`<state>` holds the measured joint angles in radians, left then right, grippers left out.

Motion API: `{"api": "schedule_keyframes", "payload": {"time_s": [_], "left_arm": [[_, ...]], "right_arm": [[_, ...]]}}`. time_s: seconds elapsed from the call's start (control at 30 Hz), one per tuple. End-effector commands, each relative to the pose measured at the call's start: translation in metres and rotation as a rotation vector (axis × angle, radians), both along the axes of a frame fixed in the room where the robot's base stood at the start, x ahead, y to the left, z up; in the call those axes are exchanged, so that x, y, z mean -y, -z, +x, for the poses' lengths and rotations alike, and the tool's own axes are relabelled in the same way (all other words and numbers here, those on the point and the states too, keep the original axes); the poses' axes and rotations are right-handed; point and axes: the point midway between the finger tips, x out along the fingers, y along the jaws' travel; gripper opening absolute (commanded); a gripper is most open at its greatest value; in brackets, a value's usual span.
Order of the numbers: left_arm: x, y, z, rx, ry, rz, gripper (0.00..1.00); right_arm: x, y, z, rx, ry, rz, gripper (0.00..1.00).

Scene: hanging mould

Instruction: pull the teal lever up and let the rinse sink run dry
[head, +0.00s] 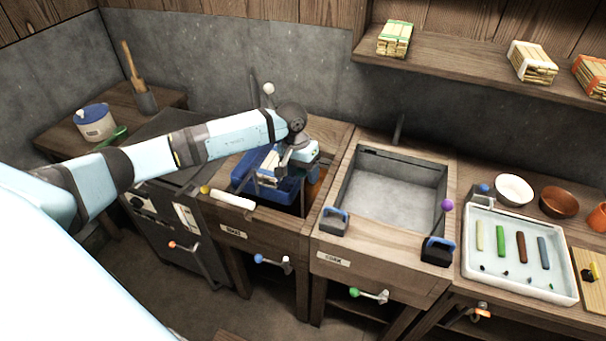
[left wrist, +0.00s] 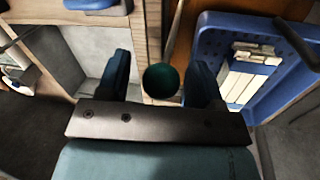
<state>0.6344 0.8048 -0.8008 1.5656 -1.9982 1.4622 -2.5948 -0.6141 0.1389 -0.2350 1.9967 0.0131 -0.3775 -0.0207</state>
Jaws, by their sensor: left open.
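A dark teal ball knob (left wrist: 161,80) shows end-on in the left wrist view, between the two fingers of my left gripper (left wrist: 160,82). The fingers stand apart, with a gap visible on the knob's left side. In the head view my left gripper (head: 290,160) is over the left sink and hides the knob. The left sink holds a blue basket (head: 245,178) with pale sticks, over an orange-brown surface. The grey sink (head: 395,190) is to its right; I cannot tell whether water stands in it. The front labels are too small to read surely. My right gripper is not in view.
Blue (head: 259,258) and green (head: 354,292) knobbed levers stick out below the sinks. A purple knob (head: 447,205) stands at the grey sink's right. A white tray (head: 515,285) with coloured bars is farther right. A shelf (head: 450,60) runs above.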

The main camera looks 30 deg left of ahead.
Motion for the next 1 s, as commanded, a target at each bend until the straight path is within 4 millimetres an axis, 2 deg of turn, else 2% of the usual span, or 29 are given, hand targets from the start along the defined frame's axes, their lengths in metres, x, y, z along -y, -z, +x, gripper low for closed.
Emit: {"api": "schedule_keyframes", "payload": {"time_s": [0.4,0.53,0.7,1.0], "left_arm": [[-0.018,-0.088,0.0,0.007,-0.001,0.001,0.6],[-0.022,-0.109,-0.001,0.006,-0.001,0.001,0.6],[-0.025,-0.124,-0.001,0.005,-0.002,0.001,0.6],[-0.025,-0.127,-0.001,0.003,-0.002,0.001,0.6]], "right_arm": [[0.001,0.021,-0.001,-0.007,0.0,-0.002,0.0],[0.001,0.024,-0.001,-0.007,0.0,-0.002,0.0],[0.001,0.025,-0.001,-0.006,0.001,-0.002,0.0],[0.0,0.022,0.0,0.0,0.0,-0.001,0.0]]}}
